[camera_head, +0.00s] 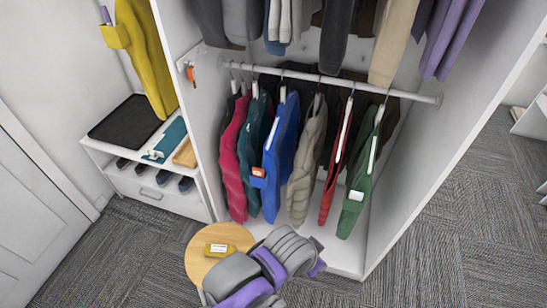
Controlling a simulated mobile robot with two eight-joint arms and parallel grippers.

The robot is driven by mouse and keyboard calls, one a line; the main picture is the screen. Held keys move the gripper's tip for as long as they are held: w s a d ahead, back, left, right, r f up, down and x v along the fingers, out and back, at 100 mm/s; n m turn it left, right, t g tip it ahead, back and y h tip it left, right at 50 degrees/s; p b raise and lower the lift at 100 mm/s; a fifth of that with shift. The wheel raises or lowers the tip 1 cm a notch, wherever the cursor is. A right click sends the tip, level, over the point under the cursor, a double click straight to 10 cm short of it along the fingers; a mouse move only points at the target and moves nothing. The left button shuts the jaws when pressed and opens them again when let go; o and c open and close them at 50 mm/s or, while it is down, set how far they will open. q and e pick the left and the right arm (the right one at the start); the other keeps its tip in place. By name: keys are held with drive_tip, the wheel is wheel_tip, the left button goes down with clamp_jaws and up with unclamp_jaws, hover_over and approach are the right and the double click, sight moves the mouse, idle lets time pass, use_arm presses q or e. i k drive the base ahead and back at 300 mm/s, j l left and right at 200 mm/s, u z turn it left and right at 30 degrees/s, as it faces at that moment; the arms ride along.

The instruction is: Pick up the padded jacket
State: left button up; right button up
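A crimson jacket (234,156) with a puffy, ribbed surface hangs at the left end of the lower rail; it looks like the padded jacket. It hangs upright from a hanger, and its right side is close against a dark teal garment (254,150). A beige garment (306,160) farther right also has a rippled surface. Grey and purple links of my own arm show at the bottom centre, below the hanging clothes and apart from them. I see no gripper fingertips on any garment.
The lower rail (410,96) also holds blue (282,150), red (336,160) and green (358,185) garments. A round wooden stool (205,268) with a yellow item (218,249) stands in front. A white shelf unit (150,195) is left; carpet at right is clear.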

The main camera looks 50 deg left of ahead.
sight(301, 185)
drive_tip(key=i+u, duration=0.1)
drive_tip(key=u, duration=0.35)
drive_tip(key=i+u, duration=0.1)
drive_tip(key=u, duration=0.3)
drive_tip(key=i+l+u, duration=0.1)
drive_tip(key=u, duration=0.35)
drive_tip(key=i+l+u, duration=0.1)
drive_tip(key=u, duration=0.3)
drive_tip(key=i+l+u, duration=0.2)
drive_tip(key=u, duration=0.25)
drive_tip(key=i+l+u, duration=0.2)
drive_tip(key=u, duration=0.3)
drive_tip(key=i+l+u, duration=0.1)
drive_tip(key=l+u, duration=0.35)
drive_tip(key=j, duration=0.05)
